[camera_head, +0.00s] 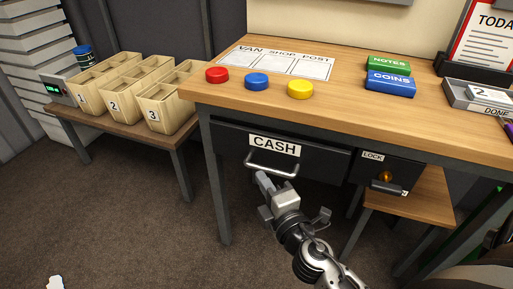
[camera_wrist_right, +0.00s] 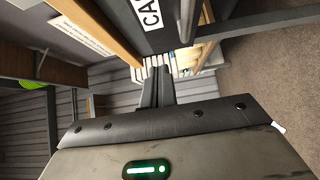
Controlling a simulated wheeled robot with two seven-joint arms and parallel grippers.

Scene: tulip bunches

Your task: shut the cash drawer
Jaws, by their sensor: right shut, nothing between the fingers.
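The dark cash drawer (camera_head: 320,163) sits under the wooden tabletop, with a white CASH label (camera_head: 274,147) and a pale bar handle (camera_head: 271,166) on its front. No inside of the drawer shows; I cannot tell whether its front is fully flush. My right gripper (camera_head: 264,182) is shut and empty, just below and in front of the handle; I cannot tell whether it touches. In the right wrist view its closed fingers (camera_wrist_right: 157,75) point toward the desk, with part of the label (camera_wrist_right: 146,12) above them.
A lock panel (camera_head: 372,156) with an orange knob (camera_head: 386,176) is right of the drawer. Red (camera_head: 217,75), blue (camera_head: 257,81) and yellow (camera_head: 300,89) buttons line the tabletop (camera_head: 345,105). A low bench (camera_head: 150,144) with numbered bins stands left. Floor (camera_head: 130,230) before the desk is open.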

